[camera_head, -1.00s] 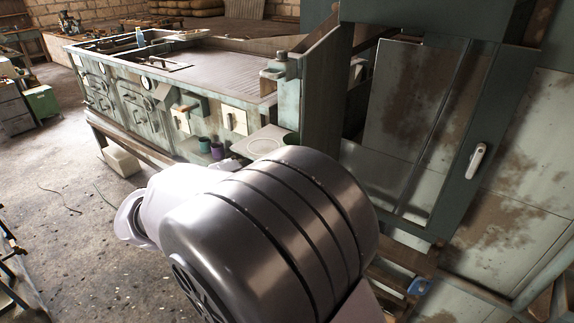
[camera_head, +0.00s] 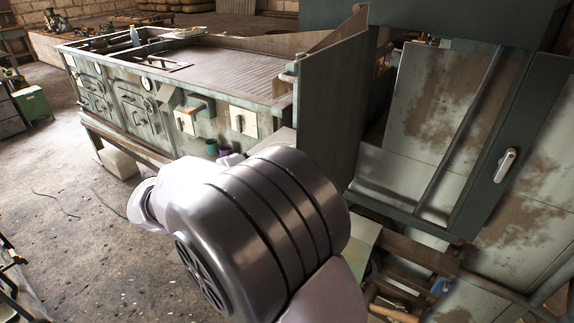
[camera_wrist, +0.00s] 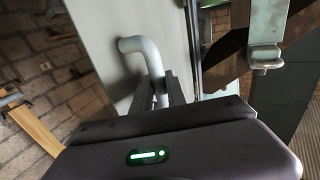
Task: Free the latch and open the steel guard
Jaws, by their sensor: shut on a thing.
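My gripper (camera_wrist: 160,88) is shut on a pale bent bar handle (camera_wrist: 143,48) in the wrist view. The handle sits on a flat grey panel, which looks like the steel guard (camera_wrist: 98,30). A green post with a metal lug and ring (camera_wrist: 265,55), perhaps the latch, stands to the right. A gap lies between panel and post. In the head view the upright green-grey panel (camera_head: 335,110) stands out beside the machine bench, and a small lug (camera_head: 290,75) shows at its left edge. My arm's large grey joint hides the gripper there.
The long machine bench (camera_head: 215,75) with switches on its front stands at the left. A tall green frame with a white handle (camera_head: 505,163) and rusty panels stands at the right. A wooden rack (camera_head: 400,290) is low down. The floor (camera_head: 80,220) at the left is mostly clear.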

